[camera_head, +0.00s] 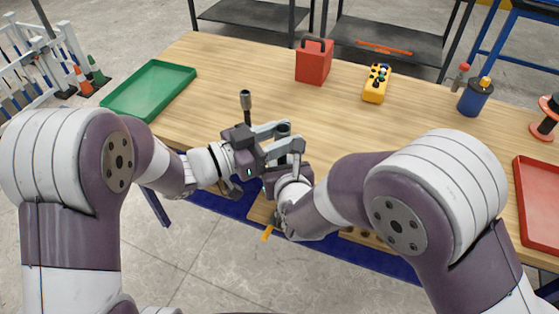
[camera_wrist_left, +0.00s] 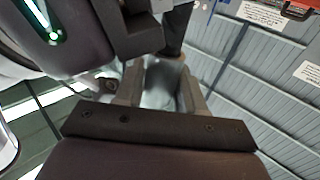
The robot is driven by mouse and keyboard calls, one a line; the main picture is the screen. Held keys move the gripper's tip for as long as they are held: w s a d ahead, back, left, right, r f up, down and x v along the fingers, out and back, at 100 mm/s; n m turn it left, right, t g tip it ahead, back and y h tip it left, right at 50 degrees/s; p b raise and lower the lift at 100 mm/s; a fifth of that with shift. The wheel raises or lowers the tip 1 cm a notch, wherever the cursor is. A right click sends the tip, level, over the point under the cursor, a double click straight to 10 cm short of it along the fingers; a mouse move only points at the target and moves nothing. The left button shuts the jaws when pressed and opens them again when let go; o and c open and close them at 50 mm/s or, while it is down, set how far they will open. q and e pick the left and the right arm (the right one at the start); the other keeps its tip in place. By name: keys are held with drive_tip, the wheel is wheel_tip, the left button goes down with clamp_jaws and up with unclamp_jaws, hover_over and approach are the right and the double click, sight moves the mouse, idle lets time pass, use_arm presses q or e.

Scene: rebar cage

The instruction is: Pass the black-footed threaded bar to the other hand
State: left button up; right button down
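My left gripper (camera_head: 289,138) reaches in over the front of the table, its fingers pointing right. A dark round end, which looks like the foot of the black-footed threaded bar (camera_head: 284,127), shows at its fingertips. In the left wrist view, a dark cylinder (camera_wrist_left: 178,28) stands at the tips of the left fingers (camera_wrist_left: 165,85), which appear closed around it. My right gripper (camera_head: 284,173) is just below the left one, very close to it. Its fingers are largely hidden, so its grip is unclear. Most of the bar is hidden by the grippers.
A black upright part (camera_head: 246,102) shows behind my left gripper. A green tray (camera_head: 150,91) is at left, a red tray (camera_head: 543,205) at right. The table's middle is clear.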

use_arm(q)
drive_tip(key=o, duration=0.4)
drive_tip(key=v, duration=1.1)
drive_tip(key=w+a+f+n+t+y, duration=0.1)
drive_tip(key=w+a+f+n+y, duration=0.6)
drive_tip(key=y, duration=0.5)
drive_tip(key=s+f+n+g+y, duration=0.1)
drive_tip(key=s+f+g, duration=0.1)
drive_tip(key=s+g, duration=0.1)
drive_tip(key=s+d+f+n+g+y, duration=0.1)
drive_tip(key=s+f+g, duration=0.1)
drive_tip(key=s, duration=0.4)
drive_tip(key=s+f+n+g+y, duration=0.1)
drive_tip(key=s+f+n+g, duration=0.1)
drive_tip(key=s+f+g, duration=0.1)
drive_tip(key=shift+s+d+g, duration=0.15)
drive_tip(key=shift+s+g, duration=0.65)
drive_tip(key=shift+s, duration=0.3)
